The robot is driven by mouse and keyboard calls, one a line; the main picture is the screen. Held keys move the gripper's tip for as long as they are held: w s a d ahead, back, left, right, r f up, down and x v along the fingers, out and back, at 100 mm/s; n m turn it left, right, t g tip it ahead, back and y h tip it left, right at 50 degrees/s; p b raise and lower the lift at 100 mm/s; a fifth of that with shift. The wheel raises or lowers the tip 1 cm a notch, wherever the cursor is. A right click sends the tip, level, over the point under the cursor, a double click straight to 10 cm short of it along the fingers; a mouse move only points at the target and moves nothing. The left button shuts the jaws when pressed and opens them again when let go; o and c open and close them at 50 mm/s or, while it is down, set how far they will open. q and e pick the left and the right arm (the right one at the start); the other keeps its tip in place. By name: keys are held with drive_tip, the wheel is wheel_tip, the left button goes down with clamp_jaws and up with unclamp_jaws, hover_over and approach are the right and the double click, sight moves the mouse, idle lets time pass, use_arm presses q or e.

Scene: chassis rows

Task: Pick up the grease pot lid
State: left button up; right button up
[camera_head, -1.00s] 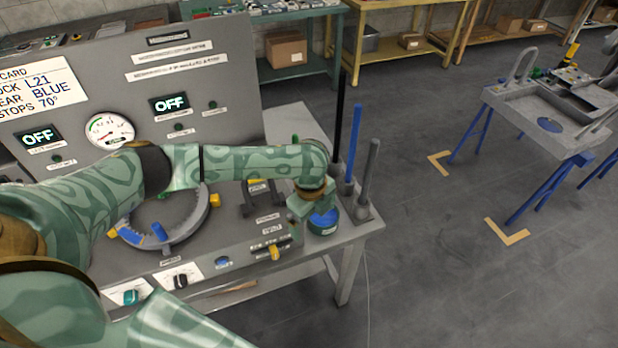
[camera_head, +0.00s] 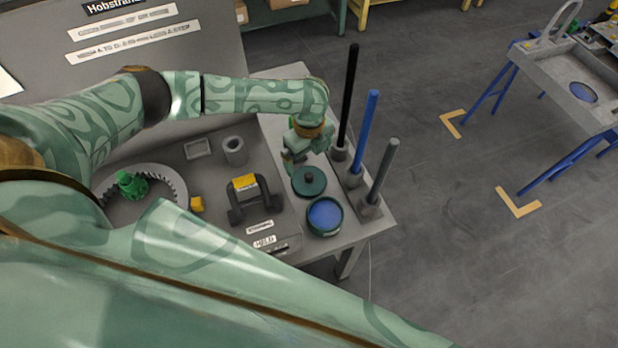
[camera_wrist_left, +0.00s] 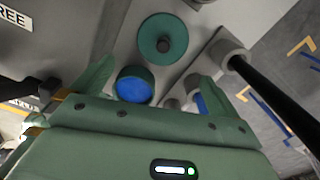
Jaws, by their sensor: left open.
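The grease pot lid (camera_head: 309,181) is a dark green disc with a dark knob, lying flat on the bench corner. The grease pot (camera_head: 325,216) stands open just in front of it, blue inside. In the left wrist view the lid (camera_wrist_left: 162,40) lies beyond the pot (camera_wrist_left: 134,84), apart from it. My left gripper (camera_head: 292,163) is above the bench, just behind and left of the lid in the head view. In the wrist view its fingers (camera_wrist_left: 150,82) are spread wide with nothing between them. My right gripper is not in view.
Black, blue (camera_head: 362,138) and grey rods stand upright in holders right of the lid, close to my left gripper. A dark bracket with a yellow top (camera_head: 245,183) and a toothed ring (camera_head: 165,181) lie to the left. A grey trestle stand (camera_head: 565,75) is far right.

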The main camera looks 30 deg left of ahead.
sight(309, 175)
use_arm(q)
drive_tip(key=f, duration=0.3)
drive_tip(key=f+b, duration=0.1)
drive_tip(key=f, duration=0.2)
drive_tip(key=shift+w, duration=0.2)
drive_tip(key=shift+a+f, duration=0.1)
drive_tip(key=shift+f, duration=0.1)
wheel_tip(309, 175, down, 4)
drive_tip(key=shift+w+f+b, duration=0.1)
drive_tip(key=shift+f+b, duration=0.15)
drive_tip(key=shift+b, duration=0.85)
drive_tip(key=shift+f, duration=0.35)
drive_tip(key=c, duration=0.7)
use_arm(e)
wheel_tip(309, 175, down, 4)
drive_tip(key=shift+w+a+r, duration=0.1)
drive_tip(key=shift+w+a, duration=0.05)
